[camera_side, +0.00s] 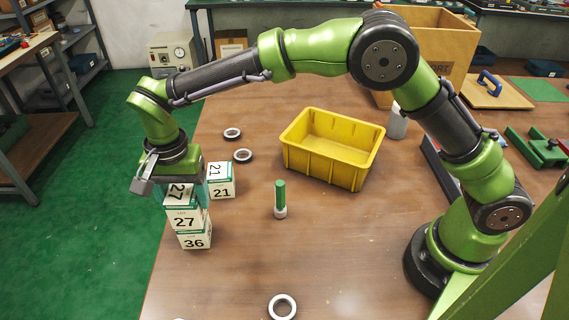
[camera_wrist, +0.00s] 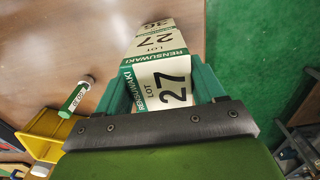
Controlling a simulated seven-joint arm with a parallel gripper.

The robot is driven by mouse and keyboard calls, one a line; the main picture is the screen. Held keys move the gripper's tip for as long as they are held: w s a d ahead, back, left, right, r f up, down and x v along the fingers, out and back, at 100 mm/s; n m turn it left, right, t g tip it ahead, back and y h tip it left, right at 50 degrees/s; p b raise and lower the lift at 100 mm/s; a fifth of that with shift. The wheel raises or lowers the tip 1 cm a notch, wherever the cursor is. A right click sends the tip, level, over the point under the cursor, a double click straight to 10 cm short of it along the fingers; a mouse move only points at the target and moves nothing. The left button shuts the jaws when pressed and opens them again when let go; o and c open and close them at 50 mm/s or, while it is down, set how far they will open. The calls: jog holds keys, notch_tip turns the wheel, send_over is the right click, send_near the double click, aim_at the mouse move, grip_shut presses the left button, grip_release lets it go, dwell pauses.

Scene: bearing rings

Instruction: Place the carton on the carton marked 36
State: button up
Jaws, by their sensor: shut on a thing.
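My gripper (camera_side: 180,190) points down at the table's left edge, shut on a white and green carton marked 27 (camera_side: 186,221). In the wrist view the green fingers sit on either side of this carton (camera_wrist: 165,82). The carton marked 36 (camera_side: 196,240) stands on the table directly under it, and a part shows in the wrist view (camera_wrist: 156,25). The 27 carton looks upright and roughly lined up with the 36 carton. I see no clear gap between them, but I cannot tell whether they touch.
A carton marked 21 (camera_side: 221,188) stands close behind, to the right. A green and white tube (camera_side: 280,199) stands mid-table. A yellow bin (camera_side: 330,172) is behind it. Bearing rings (camera_side: 243,156) lie on the table, one near the front (camera_side: 282,307). Table in front is mostly clear.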

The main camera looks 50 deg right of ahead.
aim_at(182, 192)
jog(key=o, duration=1.6)
jog(key=shift+f, duration=0.15)
notch_tip(182, 192, up, 12)
jog(key=s+d+r+n+t+y, duration=0.1)
jog(key=s+d+r, duration=0.1)
jog(key=d+r, duration=0.55)
jog(key=s+d+f+n+t, duration=0.1)
jog(key=s+d+f+t, duration=0.1)
jog(key=s+d, duration=0.3)
jog(key=s+d+f+n+t, duration=0.1)
jog(key=s+d+t, duration=0.1)
jog(key=s+d, duration=0.4)
jog(key=s+d+f+n+t+y, duration=0.1)
jog(key=s+d+f+n+t, duration=0.1)
jog(key=s+d, duration=0.4)
jog(key=shift+s+d+f, duration=0.1)
jog(key=shift+d+f, duration=0.05)
jog(key=shift+d, duration=0.4)
jog(key=shift+d+f, duration=0.15)
jog(key=shift+d, duration=0.4)
